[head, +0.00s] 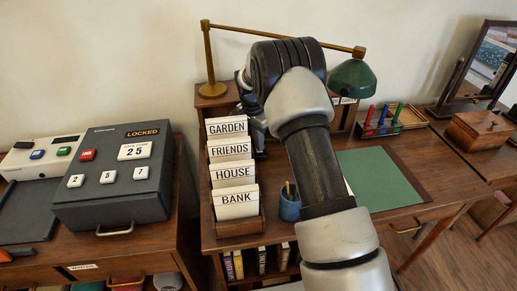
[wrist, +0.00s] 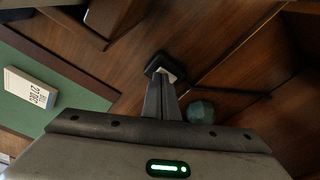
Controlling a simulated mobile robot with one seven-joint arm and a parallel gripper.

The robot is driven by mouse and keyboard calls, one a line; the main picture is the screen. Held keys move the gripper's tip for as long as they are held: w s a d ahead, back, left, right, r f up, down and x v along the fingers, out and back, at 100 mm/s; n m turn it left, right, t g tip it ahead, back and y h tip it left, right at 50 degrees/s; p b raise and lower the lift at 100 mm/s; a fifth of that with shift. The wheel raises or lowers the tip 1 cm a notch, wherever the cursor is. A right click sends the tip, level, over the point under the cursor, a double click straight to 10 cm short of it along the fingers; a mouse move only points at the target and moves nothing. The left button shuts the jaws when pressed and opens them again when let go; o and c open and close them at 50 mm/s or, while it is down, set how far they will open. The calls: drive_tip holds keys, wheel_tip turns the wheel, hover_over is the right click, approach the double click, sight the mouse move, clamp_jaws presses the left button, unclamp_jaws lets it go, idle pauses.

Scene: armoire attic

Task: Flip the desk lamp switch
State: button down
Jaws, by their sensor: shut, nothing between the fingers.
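The desk lamp has a brass arm and a green shade (head: 352,79), above the back of the desk in the head view. My gripper (wrist: 163,84) shows in the wrist view with its fingers together and empty. Its tips are at a small black piece with a pale face (wrist: 160,67) on the brown wood, which looks like the switch. I cannot tell whether they touch it or which way it is set. In the head view my arm hides the gripper and this spot.
A green desk pad (head: 375,185) lies right of my arm, and a pen holder (head: 378,128) stands behind it. A card rack (head: 240,227) and a blue cup (head: 289,207) stand to the left. A grey lockbox (head: 115,180) is on the left table.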

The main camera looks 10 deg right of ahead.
drive_tip(key=shift+f, duration=0.3)
wheel_tip(320, 180, up, 7)
drive_tip(key=p, duration=0.3)
drive_tip(key=shift+p, duration=0.35)
idle(0.3)
drive_tip(key=shift+r, duration=0.1)
drive_tip(key=s+r+n+t+y, duration=0.1)
drive_tip(key=s+r+n, duration=0.2)
drive_tip(key=s+r, duration=0.65)
drive_tip(key=s+r+n+t, duration=0.15)
drive_tip(key=s+r, duration=0.45)
drive_tip(key=r, duration=0.6)
drive_tip(key=s+r+n+t, duration=0.2)
drive_tip(key=s+n, duration=0.6)
drive_tip(key=s, duration=1.6)
wheel_tip(320, 180, up, 14)
drive_tip(key=p, duration=1.3)
drive_tip(key=shift+w+f+y, duration=0.2)
drive_tip(key=shift+w+y, duration=0.1)
